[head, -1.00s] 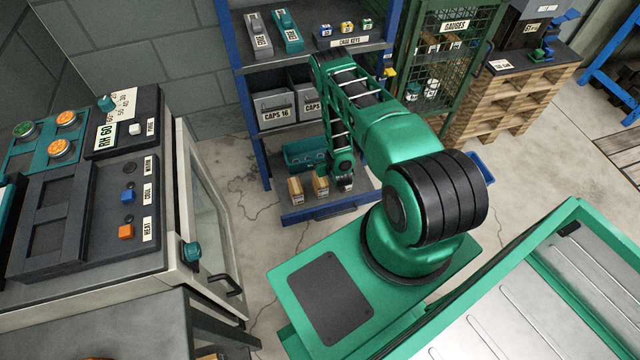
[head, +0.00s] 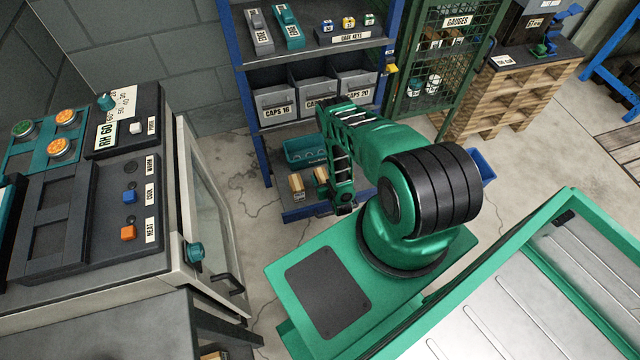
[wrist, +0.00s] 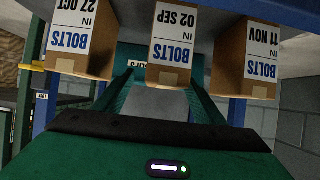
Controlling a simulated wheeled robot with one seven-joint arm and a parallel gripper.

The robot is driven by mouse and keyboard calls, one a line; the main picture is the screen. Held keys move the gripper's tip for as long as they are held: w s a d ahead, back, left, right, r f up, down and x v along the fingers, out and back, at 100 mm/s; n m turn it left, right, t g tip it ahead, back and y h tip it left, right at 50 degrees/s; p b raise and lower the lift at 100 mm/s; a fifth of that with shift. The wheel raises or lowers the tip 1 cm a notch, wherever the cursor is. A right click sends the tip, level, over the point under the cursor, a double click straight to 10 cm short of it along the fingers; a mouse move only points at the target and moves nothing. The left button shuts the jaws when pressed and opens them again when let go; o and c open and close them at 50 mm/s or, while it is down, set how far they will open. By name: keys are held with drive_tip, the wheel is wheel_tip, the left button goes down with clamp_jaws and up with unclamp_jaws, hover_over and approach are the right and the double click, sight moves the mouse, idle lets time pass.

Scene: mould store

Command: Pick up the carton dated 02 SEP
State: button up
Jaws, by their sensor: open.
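The carton dated 02 SEP (wrist: 172,45) is the middle of three brown cartons in the wrist view, which shows them upside down. Its white label reads BOLTS IN 02 SEP. The 27 OCT carton (wrist: 82,40) is to its left and the 11 NOV carton (wrist: 247,50) to its right, with gaps between. In the head view two cartons (head: 297,186) show on the low shelf, their labels too small to read; my arm may hide the third. My gripper (head: 344,207) is open and empty at the shelf's front, apart from the cartons.
A teal bin (head: 303,150) stands behind the cartons. Grey CAPS bins (head: 272,105) fill the shelf above, close over the cartons. Blue rack posts (head: 243,95) and a green mesh cage (head: 440,60) flank the area. A cabinet (head: 90,240) stands left.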

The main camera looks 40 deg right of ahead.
sight(319, 172)
drive_tip(key=x, duration=0.3)
drive_tip(key=shift+w+a+f, duration=0.1)
drive_tip(key=shift+w+a, duration=0.05)
drive_tip(key=shift+w, duration=0.35)
drive_tip(key=shift+w+f, duration=0.35)
drive_tip(key=shift+w, duration=0.3)
drive_tip(key=c, duration=1.4)
